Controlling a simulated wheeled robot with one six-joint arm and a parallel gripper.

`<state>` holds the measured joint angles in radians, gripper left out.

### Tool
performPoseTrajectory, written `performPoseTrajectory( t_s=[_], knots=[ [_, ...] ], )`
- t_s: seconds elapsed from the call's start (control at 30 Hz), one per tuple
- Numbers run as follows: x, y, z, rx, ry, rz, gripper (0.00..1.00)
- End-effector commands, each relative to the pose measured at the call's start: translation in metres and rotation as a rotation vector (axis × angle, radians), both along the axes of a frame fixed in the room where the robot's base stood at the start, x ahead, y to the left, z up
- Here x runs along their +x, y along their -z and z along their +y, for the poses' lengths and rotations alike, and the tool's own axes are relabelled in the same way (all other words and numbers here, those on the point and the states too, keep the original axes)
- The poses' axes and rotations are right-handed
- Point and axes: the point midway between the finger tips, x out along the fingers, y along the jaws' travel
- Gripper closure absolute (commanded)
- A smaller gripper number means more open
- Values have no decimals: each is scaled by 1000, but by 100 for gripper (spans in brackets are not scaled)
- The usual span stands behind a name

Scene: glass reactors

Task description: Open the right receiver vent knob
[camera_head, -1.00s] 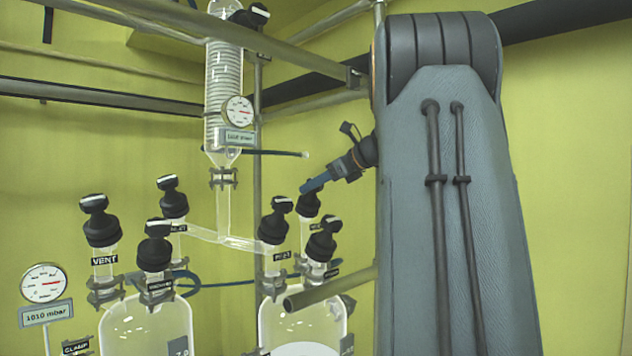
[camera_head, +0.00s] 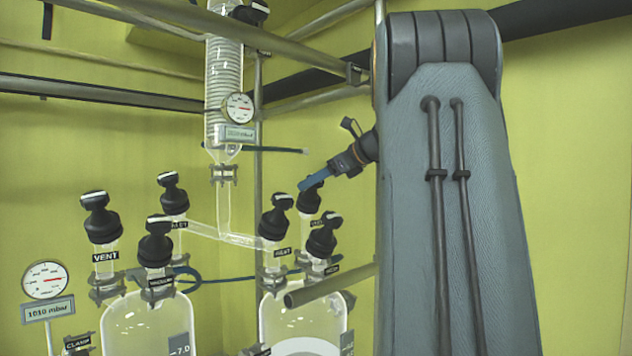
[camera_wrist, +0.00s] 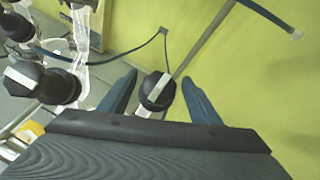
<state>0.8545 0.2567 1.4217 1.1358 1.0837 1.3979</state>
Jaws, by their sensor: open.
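The right receiver (camera_head: 300,318) is a clear glass vessel with several black knobs with white-striped handles. The back knob (camera_head: 309,200) is directly under my gripper (camera_head: 306,185), and a front-left knob (camera_head: 275,222) and a front-right knob (camera_head: 322,240) stand beside it. The small labels on these knobs are too blurred to read surely. In the wrist view a black knob (camera_wrist: 156,92) with a white handle bar sits between the two open blue-grey fingers of my gripper (camera_wrist: 158,82), with a gap on both sides.
Another black knob (camera_wrist: 42,82) stands left of the fingers. A glass condenser (camera_head: 222,90) with a gauge (camera_head: 238,107) rises at the centre, beside metal rails. The left receiver (camera_head: 145,325) has its own knobs. Right of the fingers is mostly open yellow wall (camera_wrist: 270,80).

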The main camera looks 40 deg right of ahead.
Motion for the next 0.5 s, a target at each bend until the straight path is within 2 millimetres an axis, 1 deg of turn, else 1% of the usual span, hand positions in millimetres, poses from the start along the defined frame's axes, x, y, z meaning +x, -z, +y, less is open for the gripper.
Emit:
performPoseTrajectory(
  t_s=[0.17, 0.4, 0.5],
  knots=[
    [1, -22, 0, -3, 0, -3, 43],
    [0, -67, -1, -4, 0, -3, 43],
    [0, -81, -1, -2, 1, -2, 43]
  ],
)
